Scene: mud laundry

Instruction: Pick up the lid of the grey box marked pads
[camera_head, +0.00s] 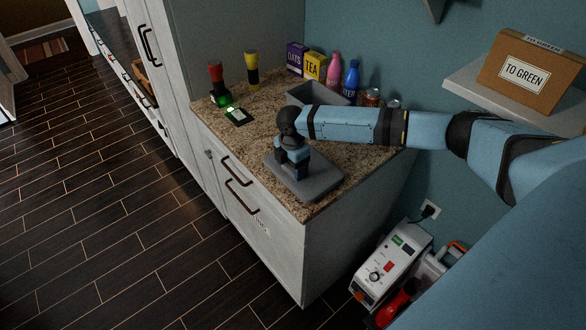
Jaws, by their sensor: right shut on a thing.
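A flat grey lid (318,186) is under my right gripper, at the near right end of the granite counter. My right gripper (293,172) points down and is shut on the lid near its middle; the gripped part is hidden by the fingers. I cannot tell whether the lid touches the counter or is just above it. A grey open-topped box (312,91) stands farther back on the counter, partly hidden behind my right arm. No pads marking is readable on it. My left gripper is not in view.
A shelf at right holds a cardboard box (525,75). A white machine (392,265) stands on the floor.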

